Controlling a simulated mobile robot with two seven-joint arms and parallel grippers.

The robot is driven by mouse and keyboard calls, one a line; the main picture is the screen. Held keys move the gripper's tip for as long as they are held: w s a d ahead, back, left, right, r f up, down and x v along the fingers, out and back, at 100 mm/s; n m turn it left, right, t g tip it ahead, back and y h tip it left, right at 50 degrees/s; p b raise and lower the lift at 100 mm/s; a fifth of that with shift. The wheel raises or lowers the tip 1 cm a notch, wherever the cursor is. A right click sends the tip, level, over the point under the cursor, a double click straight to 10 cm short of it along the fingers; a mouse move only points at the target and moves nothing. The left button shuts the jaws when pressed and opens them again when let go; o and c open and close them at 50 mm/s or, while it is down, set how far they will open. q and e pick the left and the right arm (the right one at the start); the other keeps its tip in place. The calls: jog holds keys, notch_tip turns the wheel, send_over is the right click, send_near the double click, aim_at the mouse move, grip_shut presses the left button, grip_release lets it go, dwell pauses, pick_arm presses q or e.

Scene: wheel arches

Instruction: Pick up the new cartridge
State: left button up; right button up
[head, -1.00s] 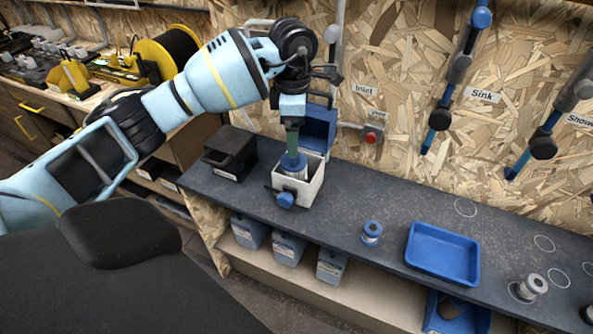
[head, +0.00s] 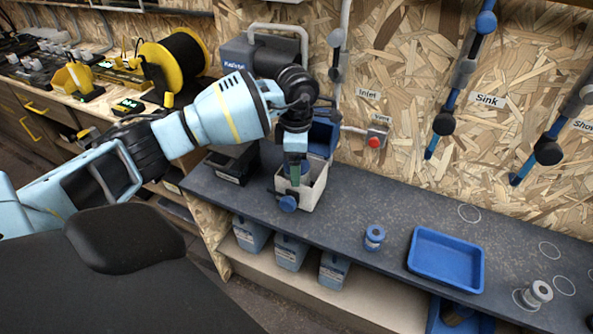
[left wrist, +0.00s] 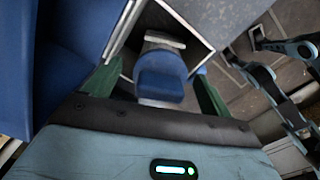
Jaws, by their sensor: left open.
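A blue-capped cylinder (left wrist: 162,75), which looks like a cartridge, stands inside a white open-topped box (head: 312,196) on the dark bench. The box's blue lid (head: 323,135) is raised behind it. My left gripper (head: 295,180) points down into the box, its green fingers open. In the left wrist view, the fingers (left wrist: 155,88) lie to either side of the blue cap, with gaps visible. In the head view, the gripper mostly hides the cylinder. No label shows whether this cartridge is new. My right gripper is out of view.
A small blue-and-white spool-shaped part (head: 374,238) stands right of the box, beside a blue tray (head: 445,262). A grey-white part (head: 537,293) is farther right. A black box (head: 234,164) stands left. Pipes hang along the chipboard wall (head: 410,60).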

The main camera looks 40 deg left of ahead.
pick_arm(q)
jog(key=c, duration=1.6)
jog(key=shift+r, duration=0.1)
jog(key=shift+r, duration=0.55)
jog(key=shift+r+p, duration=0.9)
jog(key=shift+r, duration=7.45)
jog(key=shift+d, duration=0.1)
